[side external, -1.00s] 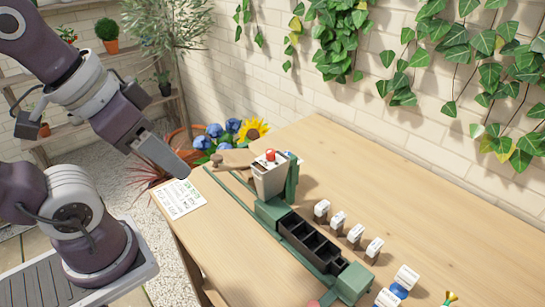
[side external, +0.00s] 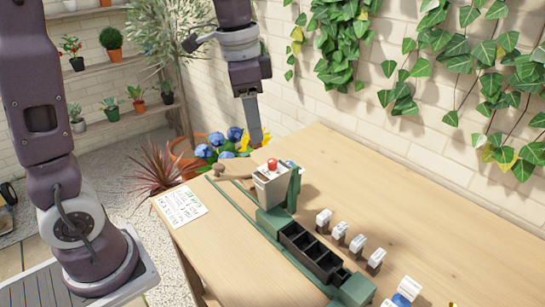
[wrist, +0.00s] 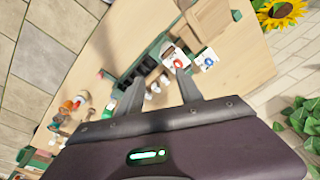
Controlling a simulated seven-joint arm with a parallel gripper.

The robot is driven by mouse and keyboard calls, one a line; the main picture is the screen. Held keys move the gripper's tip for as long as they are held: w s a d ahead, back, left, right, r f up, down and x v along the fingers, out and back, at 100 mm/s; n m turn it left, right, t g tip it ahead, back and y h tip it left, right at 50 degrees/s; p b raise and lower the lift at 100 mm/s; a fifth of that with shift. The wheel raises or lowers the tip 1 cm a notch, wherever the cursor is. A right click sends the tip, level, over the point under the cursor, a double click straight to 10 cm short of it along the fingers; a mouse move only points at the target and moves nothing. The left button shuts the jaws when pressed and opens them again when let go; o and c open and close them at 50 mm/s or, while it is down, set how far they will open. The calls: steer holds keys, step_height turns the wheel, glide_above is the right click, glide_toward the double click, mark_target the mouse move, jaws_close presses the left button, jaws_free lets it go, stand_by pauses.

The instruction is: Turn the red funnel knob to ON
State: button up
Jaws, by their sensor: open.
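In the wrist view the red knob (wrist: 178,63) shows just beyond the right fingertip. My gripper (side external: 256,141) points down, above and slightly left of the funnel in the side view, apart from it. In the wrist view my gripper (wrist: 160,75) has its two fingers spread with nothing between them. The knob's ON marking is too small to read.
A black compartment tray (side external: 311,250) sits on the green rail (side external: 235,200). Several white-topped pegs (side external: 340,230) stand right of it. The table's right side is mostly clear.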

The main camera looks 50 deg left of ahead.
mark_target(272, 160)
steer(key=w+f+m, duration=0.1)
steer(key=w, duration=0.1)
steer(key=w+a+f+g, duration=0.1)
steer(key=w+f, duration=0.1)
steer(key=w+a+f+m, duration=0.1)
steer(key=w+f, duration=0.1)
steer(key=shift+w+f+m+g, duration=0.1)
steer(key=shift+f+m+g, duration=0.15)
steer(key=shift+m+g, duration=0.05)
step_height(272, 160, down, 7)
jaws_close()
